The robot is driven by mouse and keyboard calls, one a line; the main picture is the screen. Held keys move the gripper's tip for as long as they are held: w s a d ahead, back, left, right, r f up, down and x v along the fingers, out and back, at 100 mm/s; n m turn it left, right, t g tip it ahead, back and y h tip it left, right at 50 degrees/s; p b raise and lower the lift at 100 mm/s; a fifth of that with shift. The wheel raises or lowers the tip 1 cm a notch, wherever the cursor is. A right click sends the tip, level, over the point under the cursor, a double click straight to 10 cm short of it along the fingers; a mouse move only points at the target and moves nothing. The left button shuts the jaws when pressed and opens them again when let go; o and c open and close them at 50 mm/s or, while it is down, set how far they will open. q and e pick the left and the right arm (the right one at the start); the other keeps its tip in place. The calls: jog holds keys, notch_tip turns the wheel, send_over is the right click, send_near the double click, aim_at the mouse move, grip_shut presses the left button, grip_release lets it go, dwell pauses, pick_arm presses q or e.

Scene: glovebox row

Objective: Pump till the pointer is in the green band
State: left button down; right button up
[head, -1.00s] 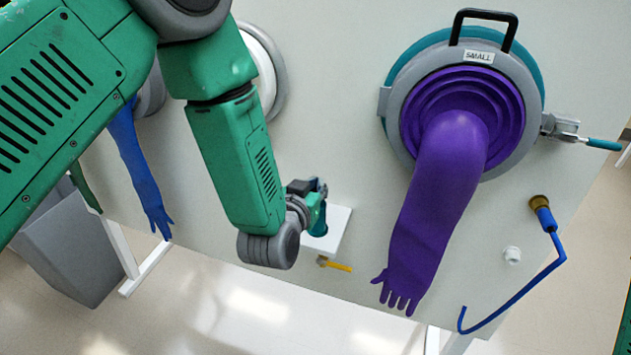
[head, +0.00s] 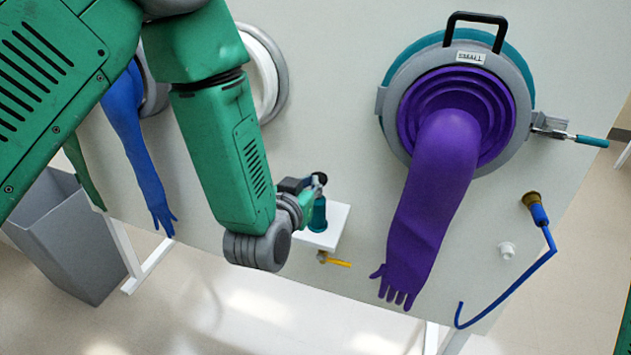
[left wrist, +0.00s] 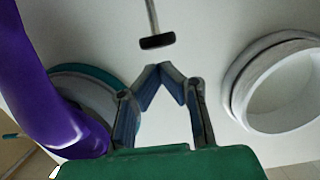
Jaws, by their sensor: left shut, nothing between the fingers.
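The pump (head: 318,213) is a small teal cylinder with a dark top, standing on a white shelf (head: 336,222) on the pale panel. In the left wrist view its dark T-shaped handle (left wrist: 157,41) on a thin rod lies just beyond my fingertips, with a gap in the picture. My left gripper (left wrist: 160,70) has its fingertips together and empty. In the head view the left gripper (head: 300,186) is beside the pump's top, partly hidden by its own wrist. No gauge, pointer or green band is visible. My right gripper is out of view.
A purple glove (head: 436,205) hangs from a round port right of the shelf. A yellow-handled valve (head: 337,263) is below the shelf. A blue glove (head: 140,150), a white round port (head: 262,75) and a grey bin (head: 72,240) are left. A blue hose (head: 515,290) hangs right.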

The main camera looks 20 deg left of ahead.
pick_arm(q)
jog(key=v, duration=0.5)
jog(key=shift+s+a+b, duration=0.25)
jog(key=shift+s+b, duration=0.05)
jog(key=shift+b, duration=0.1)
jog(key=shift+d, duration=0.25)
jog(key=shift+a, duration=0.15)
dwell(0.5)
